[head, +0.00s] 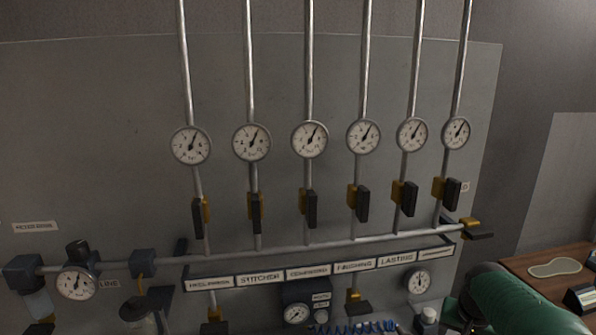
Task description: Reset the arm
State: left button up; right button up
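A green rounded arm link, which looks like my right arm, comes in at the lower right corner. Dark parts at its left end look like my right gripper (458,314), low in front of the panel. Its fingers are not clear enough to tell open from shut, and I see nothing held in it. My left arm and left gripper are out of the picture.
A grey wall panel carries several gauges (309,139) on vertical pipes, with dark-handled valves (310,209) below. A horizontal pipe and a label strip (310,271) run under them. A blue coiled hose (355,328) is at the bottom. A brown bench (530,265) stands at right with a pale sole shape (556,267).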

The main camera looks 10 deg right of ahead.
jog(key=s+a+f+n, duration=0.2)
jog(key=s+a+f, duration=0.2)
jog(key=a, duration=0.3)
jog(key=s+a+f+n+y, duration=0.1)
jog(key=s+a+f+n, duration=0.1)
jog(key=s+a+f, duration=0.3)
jog(key=s+a+f+n+y, duration=0.1)
jog(key=s+a+f+n, duration=0.2)
jog(key=s+a, duration=0.3)
jog(key=a+f, duration=0.1)
jog(key=a, duration=0.2)
jog(key=shift+s+a+f+g, duration=0.3)
jog(key=shift+s+f+g, duration=0.1)
jog(key=shift+o, duration=0.3)
dwell(0.9)
